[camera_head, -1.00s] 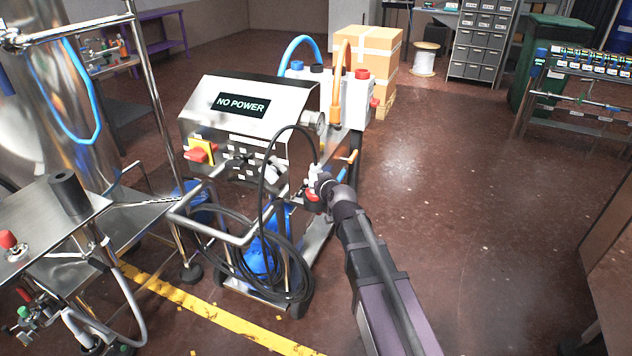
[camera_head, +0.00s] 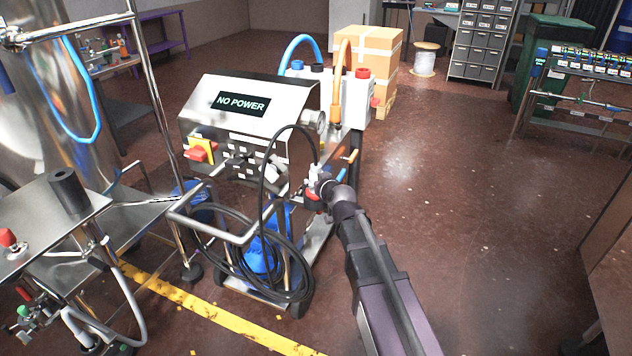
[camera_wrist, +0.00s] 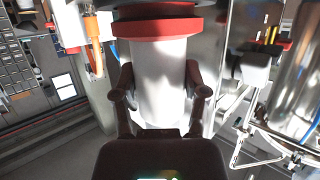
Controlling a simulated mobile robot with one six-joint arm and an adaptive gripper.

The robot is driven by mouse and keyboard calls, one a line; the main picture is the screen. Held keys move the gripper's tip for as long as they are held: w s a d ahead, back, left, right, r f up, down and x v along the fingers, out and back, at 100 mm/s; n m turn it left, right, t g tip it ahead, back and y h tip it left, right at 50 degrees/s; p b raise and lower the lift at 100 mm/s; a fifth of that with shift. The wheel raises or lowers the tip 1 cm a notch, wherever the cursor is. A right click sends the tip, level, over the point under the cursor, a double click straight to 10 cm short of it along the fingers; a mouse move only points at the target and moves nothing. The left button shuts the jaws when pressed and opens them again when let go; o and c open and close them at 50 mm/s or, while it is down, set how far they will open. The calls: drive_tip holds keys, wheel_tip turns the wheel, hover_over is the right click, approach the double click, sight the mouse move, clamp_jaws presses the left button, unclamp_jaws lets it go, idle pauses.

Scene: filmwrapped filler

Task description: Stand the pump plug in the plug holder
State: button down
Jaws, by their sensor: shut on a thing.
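The pump plug (camera_head: 313,172) is white with a red ring and has a black cable (camera_head: 263,190) looping from its top. It is at the right side of the steel pump cart. My gripper (camera_head: 319,184) reaches it from the lower right. In the wrist view the plug (camera_wrist: 160,78) is a white cylinder with a red collar, and the fingers of my gripper (camera_wrist: 160,97) are shut on its two sides. I cannot pick out the plug holder for certain. The plug's far end is hidden, so I cannot tell whether it touches anything.
The cart (camera_head: 250,105) shows a "NO POWER" display (camera_head: 241,104). Its steel handle (camera_head: 225,232) juts forward beside the coiled cable. A steel table (camera_head: 40,228) with a black cylinder (camera_head: 68,190) stands at left. The floor (camera_head: 450,210) at right is clear.

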drive_tip(key=shift+f, duration=0.1)
unclamp_jaws()
idle(0.3)
wheel_tip(320, 180, up, 10)
drive_tip(key=p, duration=1)
idle(0.6)
drive_tip(key=s+d+m+g+h+p, duration=0.1)
drive_tip(key=s+d+g+h+p, duration=0.1)
drive_tip(key=s+d, duration=0.5)
drive_tip(key=s+d+m+g+h+p, duration=0.2)
drive_tip(key=s+d+g+p, duration=0.3)
drive_tip(key=s, duration=0.5)
drive_tip(key=s+d+f+m+g+h+p, duration=0.1)
drive_tip(key=s+d+g+p, duration=0.3)
drive_tip(key=s+d, duration=0.5)
drive_tip(key=shift+d+m+g+h, duration=0.35)
drive_tip(key=shift+m+g+h, duration=0.15)
drive_tip(key=shift+g, duration=0.3)
drive_tip(key=shift+w, duration=0.1)
